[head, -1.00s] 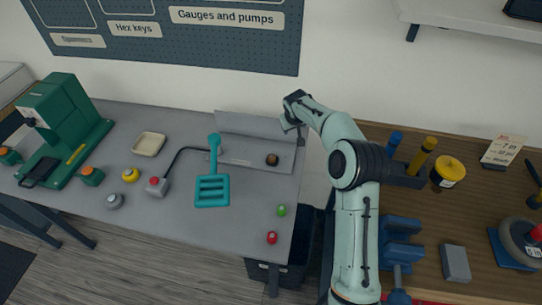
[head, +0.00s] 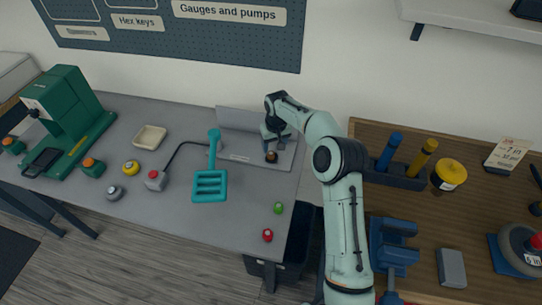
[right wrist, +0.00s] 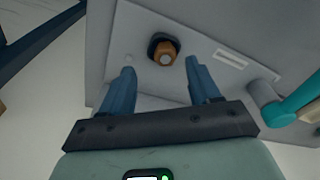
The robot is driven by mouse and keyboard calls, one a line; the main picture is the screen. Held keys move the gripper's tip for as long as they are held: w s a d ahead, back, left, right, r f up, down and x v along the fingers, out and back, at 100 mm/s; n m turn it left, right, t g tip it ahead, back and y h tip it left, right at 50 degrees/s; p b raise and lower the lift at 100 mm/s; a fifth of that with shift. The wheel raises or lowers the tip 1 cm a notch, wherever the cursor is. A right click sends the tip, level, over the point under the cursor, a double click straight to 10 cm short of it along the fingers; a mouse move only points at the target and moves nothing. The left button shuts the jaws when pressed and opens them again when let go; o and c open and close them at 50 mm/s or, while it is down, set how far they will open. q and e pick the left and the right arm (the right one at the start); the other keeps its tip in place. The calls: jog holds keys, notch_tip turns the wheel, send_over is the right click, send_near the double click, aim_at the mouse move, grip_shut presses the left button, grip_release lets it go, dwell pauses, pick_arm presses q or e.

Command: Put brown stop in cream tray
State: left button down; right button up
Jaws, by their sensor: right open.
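The brown stop (head: 271,157) sits on the grey plate with a raised back (head: 244,158) near the wall. In the right wrist view, the brown stop (right wrist: 166,55) has a brown-orange body, a pale centre and a dark base. My right gripper (head: 270,146) is directly above it, and its fingers partly cover it in the head view. In the right wrist view my right gripper (right wrist: 161,70) is open, with the stop just beyond and between the fingertips, not gripped. The cream tray (head: 150,138) lies empty on the grey table to the left. My left gripper is not in view.
A teal slotted tool (head: 210,187) leans on the plate. A red-button box (head: 155,181) with a cable, a yellow stop (head: 131,168) and a grey stop (head: 114,193) lie left. Green (head: 278,208) and red (head: 267,235) stops lie near the right edge. A green press (head: 66,115) stands far left.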

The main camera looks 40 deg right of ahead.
aim_at(271, 153)
jog(key=f, duration=0.2)
jog(key=w+f, duration=0.1)
jog(key=f, duration=0.2)
jog(key=shift+w+a, duration=0.15)
jog(key=shift+w, duration=0.05)
jog(key=shift+r, duration=0.1)
grip_shut()
